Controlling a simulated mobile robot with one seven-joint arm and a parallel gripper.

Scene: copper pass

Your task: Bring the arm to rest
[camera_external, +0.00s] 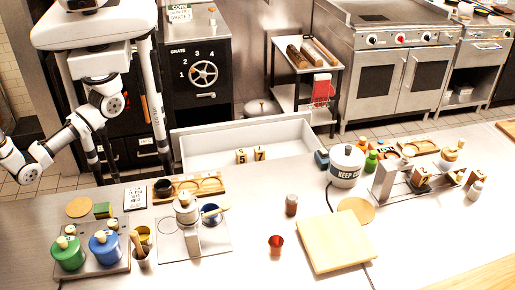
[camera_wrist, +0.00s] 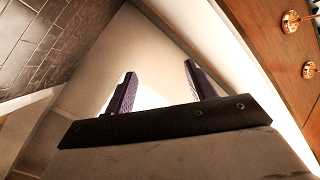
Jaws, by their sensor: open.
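My arm (camera_external: 88,125) is at the far left of the external view, bent down from my body and then out toward the left edge. The arm is clear of the counter's objects and appears to hold nothing. Its end runs out of the picture there, so my gripper is not seen in that view. In the wrist view my gripper (camera_wrist: 160,70) shows two dark fingers standing well apart, with nothing between them. A pale surface lies beyond the fingers.
The steel counter (camera_external: 240,265) carries green and blue pots (camera_external: 104,247), a cutting board (camera_external: 335,242), a white lidded pot (camera_external: 346,166) and a metal rack (camera_external: 400,180). An open drawer (camera_external: 290,132) holds two numbered blocks. The wrist view shows a wooden panel with copper-coloured knobs (camera_wrist: 291,22).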

